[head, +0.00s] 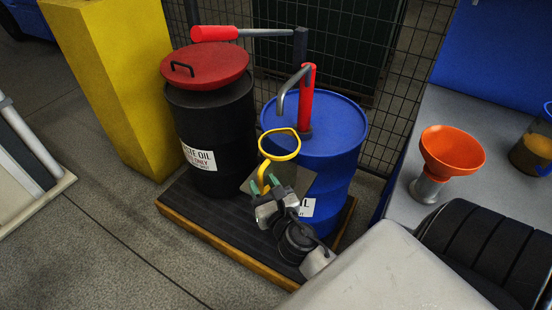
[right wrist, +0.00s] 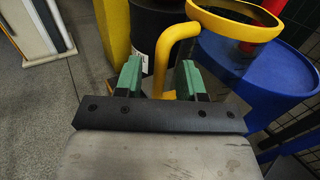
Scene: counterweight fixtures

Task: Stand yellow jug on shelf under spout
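The yellow jug (head: 280,146) shows a yellow rim and a curved yellow handle; its body looks clear and is hard to make out. It appears upright over the grey shelf (head: 302,178) at the front of the blue drum, though its base contact is hidden. The grey spout (head: 283,99) bends down from the red pump just above the rim. My right gripper (head: 268,189) is at the handle side. In the right wrist view its green fingers (right wrist: 160,78) are apart, with the handle (right wrist: 163,65) between them and gaps on both sides. My left gripper is not in view.
A black waste oil drum (head: 208,115) with a red lid stands left of the blue drum (head: 340,140), both on a dark pallet (head: 215,217). A yellow post (head: 115,90) stands further left. An orange funnel (head: 452,150) and a jug of brown liquid (head: 535,150) are on the right bench.

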